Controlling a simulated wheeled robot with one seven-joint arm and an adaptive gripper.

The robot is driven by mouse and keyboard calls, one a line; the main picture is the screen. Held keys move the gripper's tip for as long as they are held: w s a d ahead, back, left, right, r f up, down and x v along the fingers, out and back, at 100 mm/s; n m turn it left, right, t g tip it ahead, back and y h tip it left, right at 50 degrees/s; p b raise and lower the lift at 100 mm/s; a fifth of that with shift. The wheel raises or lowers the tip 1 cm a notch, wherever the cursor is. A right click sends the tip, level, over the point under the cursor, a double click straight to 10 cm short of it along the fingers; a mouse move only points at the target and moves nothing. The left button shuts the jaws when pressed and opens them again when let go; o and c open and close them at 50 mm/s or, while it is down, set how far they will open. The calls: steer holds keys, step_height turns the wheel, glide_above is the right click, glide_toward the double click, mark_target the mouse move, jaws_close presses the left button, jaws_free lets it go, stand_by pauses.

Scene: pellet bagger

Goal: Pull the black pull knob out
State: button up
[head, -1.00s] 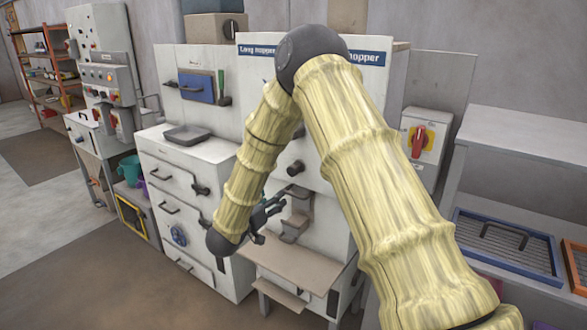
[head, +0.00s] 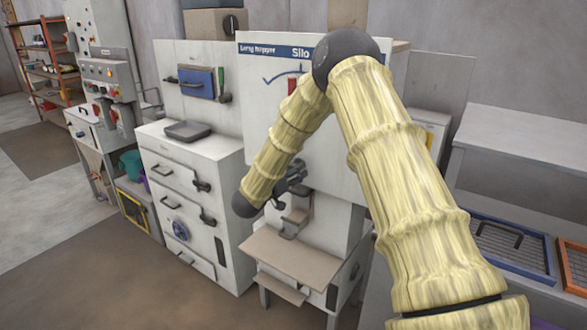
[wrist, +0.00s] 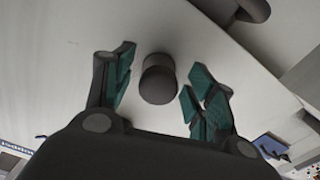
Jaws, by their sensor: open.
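The black pull knob (wrist: 158,82) is a short dark cylinder on the pale front panel, near the middle of the wrist view. My gripper (wrist: 160,74) is open, with one green-padded finger on each side of the knob. Gaps show between the knob and both fingers, so neither touches it. In the head view my gripper (head: 291,179) is at the front of the white hopper machine (head: 265,100), below its blue label strip. There my arm and gripper crowd the knob, and I cannot make it out clearly.
A grey-brown spout (head: 296,216) and a beige shelf (head: 290,258) lie below my gripper. A white cabinet (head: 190,160) with handles and a blue dial stands to the left. A grey bench (head: 515,140) with blue and orange trays is on the right. Another dark rounded part (wrist: 254,10) shows in the wrist view.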

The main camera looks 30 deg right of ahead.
steer(key=shift+w+d, duration=0.15)
steer(key=shift+d, duration=0.15)
jaws_close()
steer(key=shift+v, duration=1.25)
steer(key=shift+f, duration=0.1)
steer(key=shift+c, duration=1.8)
jaws_free()
steer(key=shift+a, duration=0.1)
steer(key=o, duration=0.4)
steer(key=shift+a, duration=0.15)
steer(key=shift+c, duration=0.2)
